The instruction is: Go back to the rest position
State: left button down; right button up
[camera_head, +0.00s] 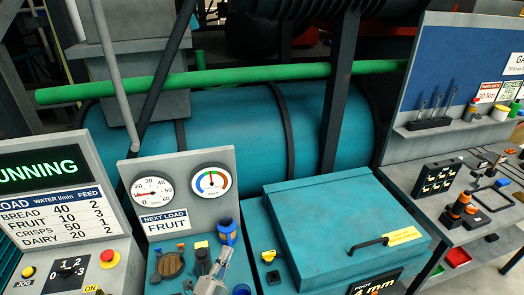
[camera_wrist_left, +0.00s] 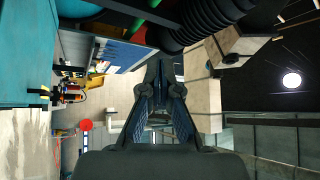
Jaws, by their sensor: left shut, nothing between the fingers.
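My left gripper (camera_head: 222,258) shows at the bottom middle of the head view, over the small control panel with the valve knobs. Its grey fingers point up and hold nothing. In the left wrist view the two dark fingers (camera_wrist_left: 160,68) meet at their tips, shut and empty. Open floor and distant machinery lie beyond them. My right gripper is in neither view.
A teal box (camera_head: 330,215) with a black handle stands to the right of the gripper. A gauge panel (camera_head: 183,193) is behind it. A switch panel (camera_head: 65,260) is at left. A grey workbench (camera_head: 425,150) with tools is at right.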

pick_arm(q)
jog(key=s+a+f+n+g+y, duration=0.35)
jog(key=a+f+n, duration=0.2)
jog(key=f, duration=0.35)
jog(key=s+a+f+n+g+y, duration=0.3)
jog(key=a+f+n+g+y, duration=0.15)
jog(key=f+n, duration=0.35)
jog(key=s+a+f+n+g, duration=0.1)
jog(key=s+f+g, duration=0.45)
jog(key=s, duration=0.35)
jog(key=s+f+n+g, duration=0.2)
jog(key=s+f+g, duration=0.2)
jog(key=s+f, duration=0.45)
notch_tip(320, 180, down, 25)
jog(key=s+b, duration=0.2)
jog(key=s, duration=0.1)
jog(key=s+a+f+g, duration=0.2)
jog(key=s+a+f, duration=0.1)
jog(key=s+f, duration=1.4)
jog(key=shift+s+f+m+b, duration=0.35)
jog(key=shift+f+m+b, duration=0.1)
jog(key=shift+f, duration=0.35)
